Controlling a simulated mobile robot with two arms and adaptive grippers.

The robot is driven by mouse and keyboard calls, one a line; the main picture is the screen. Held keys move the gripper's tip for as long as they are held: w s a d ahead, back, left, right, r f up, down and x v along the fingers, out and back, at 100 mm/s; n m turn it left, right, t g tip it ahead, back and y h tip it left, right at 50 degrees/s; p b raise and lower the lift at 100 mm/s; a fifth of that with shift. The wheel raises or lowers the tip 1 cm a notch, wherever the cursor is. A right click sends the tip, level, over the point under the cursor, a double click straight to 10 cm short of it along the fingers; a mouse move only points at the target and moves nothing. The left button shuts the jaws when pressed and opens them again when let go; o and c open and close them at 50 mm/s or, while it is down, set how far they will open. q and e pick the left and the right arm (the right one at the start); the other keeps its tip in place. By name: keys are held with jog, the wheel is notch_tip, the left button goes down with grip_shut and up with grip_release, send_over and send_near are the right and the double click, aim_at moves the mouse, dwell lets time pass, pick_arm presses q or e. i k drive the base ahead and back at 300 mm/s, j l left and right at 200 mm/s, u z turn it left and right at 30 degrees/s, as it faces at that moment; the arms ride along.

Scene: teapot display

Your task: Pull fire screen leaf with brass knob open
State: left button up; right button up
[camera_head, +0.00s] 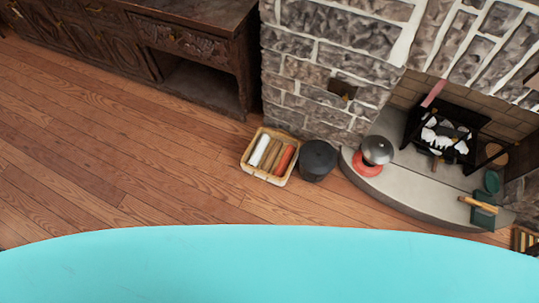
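I cannot clearly identify a fire screen leaf or a brass knob. Dark, thin-edged pieces show at the right side of the fireplace opening, near the right edge of the view, but they are too small to name surely. A black grate (443,133) with pale and dark pieces in it stands in the fireplace. Neither of my grippers is in view.
A curved grey hearth (400,190) juts onto the wooden floor (130,170). A grey lidded pot (377,150) stands on it by a red ring (366,165). A dark bucket (318,158) and a basket (246,160) stand left of the hearth. Left floor is clear.

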aim_at(454, 139)
jog(key=z, duration=1.55)
